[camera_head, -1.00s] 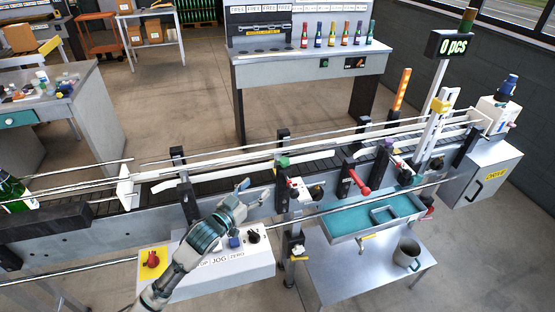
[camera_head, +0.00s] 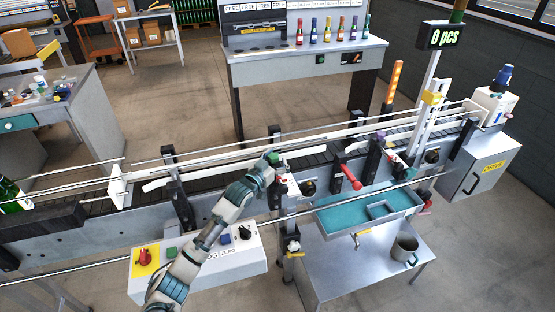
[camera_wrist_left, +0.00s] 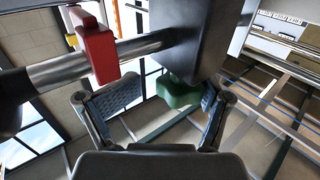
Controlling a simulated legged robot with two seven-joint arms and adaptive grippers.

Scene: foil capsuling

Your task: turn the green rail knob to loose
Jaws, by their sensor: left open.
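The green rail knob (camera_head: 274,156) sits on top of a black post at the near side of the conveyor, partly hidden by my left gripper (camera_head: 267,164). In the left wrist view the green knob (camera_wrist_left: 179,93) sticks out from a dark block, with the open fingers of my left gripper (camera_wrist_left: 165,98) on either side of it. The knob lies closer to the right finger; I cannot tell whether they touch. My right gripper is not in view.
A red clamp (camera_wrist_left: 97,45) on a metal rod is close to the left finger. The conveyor (camera_head: 235,174) runs across, with a control box (camera_head: 205,268) below. A red lever (camera_head: 350,177), a teal tray (camera_head: 350,222) and a mug (camera_head: 404,250) are to the right.

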